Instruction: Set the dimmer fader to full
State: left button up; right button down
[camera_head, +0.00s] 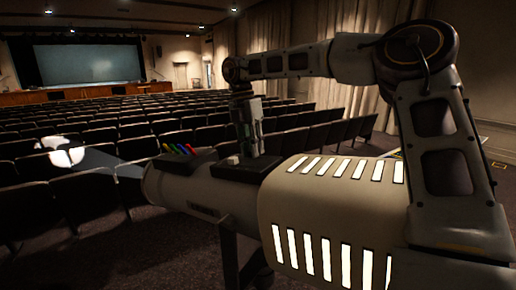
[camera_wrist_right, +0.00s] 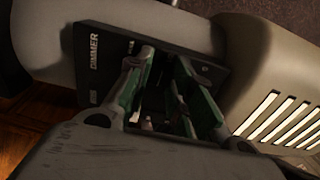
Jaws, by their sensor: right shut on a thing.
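The dark dimmer panel (camera_head: 232,168) sits on top of a large pale spotlight housing (camera_head: 330,205). In the right wrist view the panel (camera_wrist_right: 88,75) carries the white word DIMMER near its left side. My right gripper (camera_head: 257,153) reaches down onto the panel from above. In the right wrist view its green-padded fingers (camera_wrist_right: 168,65) are over the panel, closed on the fader, which is mostly hidden between them. I cannot read the fader's position along its slot. My left gripper is not in view.
Several coloured levers (camera_head: 180,149) stand left of the panel on the housing. Rows of dark seats (camera_head: 90,195) fill the hall towards a stage screen (camera_head: 75,63). A bright light patch (camera_head: 62,152) falls on the seats at the left.

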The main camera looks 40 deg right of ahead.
aim_at(241, 157)
jog(key=shift+w+a+f, duration=0.1)
jog(key=shift+w+a, duration=0.1)
jog(key=shift+w, duration=0.45)
jog(key=shift+w+a+f, duration=0.1)
jog(key=shift+w+a, duration=0.05)
jog(key=shift+w, duration=0.55)
jog(key=shift+w+a+f, duration=0.1)
jog(key=shift+w+a, duration=0.1)
jog(key=shift+w, duration=0.45)
jog(key=shift+r, duration=0.1)
jog(key=c, duration=1.5)
grip_release()
jog(key=shift+c, duration=0.2)
jog(key=o, duration=0.3)
jog(key=shift+w+a, duration=0.1)
notch_tip(241, 157, up, 7)
jog(key=w, duration=0.1)
jog(key=shift+w+a, duration=0.2)
